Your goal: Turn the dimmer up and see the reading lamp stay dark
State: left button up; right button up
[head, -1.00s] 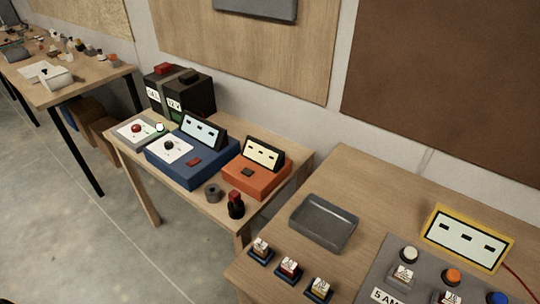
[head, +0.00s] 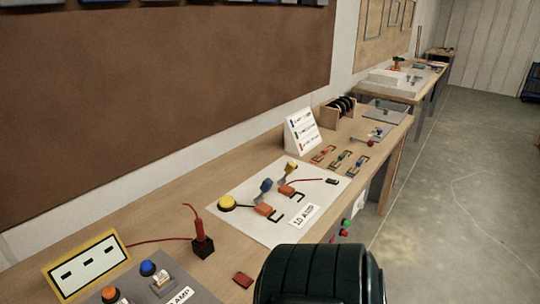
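I cannot make out a dimmer or a reading lamp for sure in the head view. A pale panel labelled 10 AMP (head: 243,226) lies on the long bench, with a yellow round knob (head: 227,202), blue parts and orange blocks joined by a red wire. A grey panel (head: 201,287) with an orange and a blue button is at the bottom left. A yellow-framed display (head: 86,264) with dark slots stands behind it. Neither of my grippers is in view.
A dark ribbed rounded shape (head: 312,273) fills the bottom centre; I cannot tell what it is. A red probe in a black block (head: 202,245), a white sign (head: 301,132) and a spool rack (head: 337,112) stand on the bench. More tables stand beyond; open floor (head: 460,190) is right.

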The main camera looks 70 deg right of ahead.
aim_at(360, 204)
jog(key=k+z, duration=0.2)
jog(key=z, duration=2)
jog(key=i+l, duration=0.1)
jog(key=l, duration=0.3)
jog(key=i+l, duration=0.1)
jog(key=l, duration=0.3)
